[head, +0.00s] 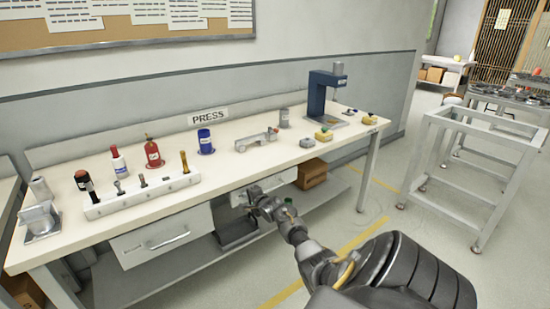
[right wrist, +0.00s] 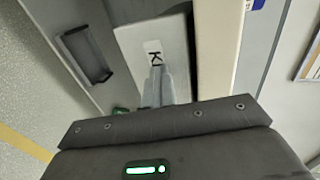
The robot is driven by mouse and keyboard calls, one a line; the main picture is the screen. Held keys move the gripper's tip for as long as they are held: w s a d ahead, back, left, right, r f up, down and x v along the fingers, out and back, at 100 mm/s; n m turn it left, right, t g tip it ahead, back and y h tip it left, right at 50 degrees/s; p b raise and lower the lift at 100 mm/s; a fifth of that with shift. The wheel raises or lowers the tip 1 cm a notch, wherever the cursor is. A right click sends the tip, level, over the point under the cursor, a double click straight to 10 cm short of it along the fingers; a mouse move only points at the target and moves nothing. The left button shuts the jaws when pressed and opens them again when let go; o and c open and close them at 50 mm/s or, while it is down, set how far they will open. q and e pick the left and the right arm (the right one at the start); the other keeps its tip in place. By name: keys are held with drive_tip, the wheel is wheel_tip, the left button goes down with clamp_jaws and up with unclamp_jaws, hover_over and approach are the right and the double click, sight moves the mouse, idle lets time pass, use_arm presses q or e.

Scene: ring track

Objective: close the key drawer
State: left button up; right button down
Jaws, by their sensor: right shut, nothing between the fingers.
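The pale front of the key drawer (head: 281,181) is under the bench, right of the other drawer. In the right wrist view, turned on its side, the front (right wrist: 135,38) carries a white label with a letter K. My right gripper (head: 250,197) is shut and empty at the drawer front. In the wrist view its fingers (right wrist: 157,72) overlap the lower part of the label; whether they touch it I cannot tell. The arm hides part of the front in the head view. How far the drawer stands out is unclear. My left gripper is not in view.
Another drawer (head: 150,243) with a bar handle is at the left. A dark tray (head: 237,232) sits on the lower shelf, below my right gripper, and a cardboard box (head: 311,174) is further right. The bench top (head: 230,165) holds tools and a blue press (head: 322,95).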

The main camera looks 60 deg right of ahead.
drive_tip(key=shift+w+d+r, duration=0.1)
drive_tip(key=shift+w+r, duration=0.05)
drive_tip(key=shift+r, duration=0.2)
use_arm(q)
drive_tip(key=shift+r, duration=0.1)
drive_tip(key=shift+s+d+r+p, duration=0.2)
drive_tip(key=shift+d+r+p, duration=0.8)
drive_tip(key=shift+p, duration=0.2)
use_arm(e)
drive_tip(key=v, duration=1.1)
drive_tip(key=shift+f, duration=0.35)
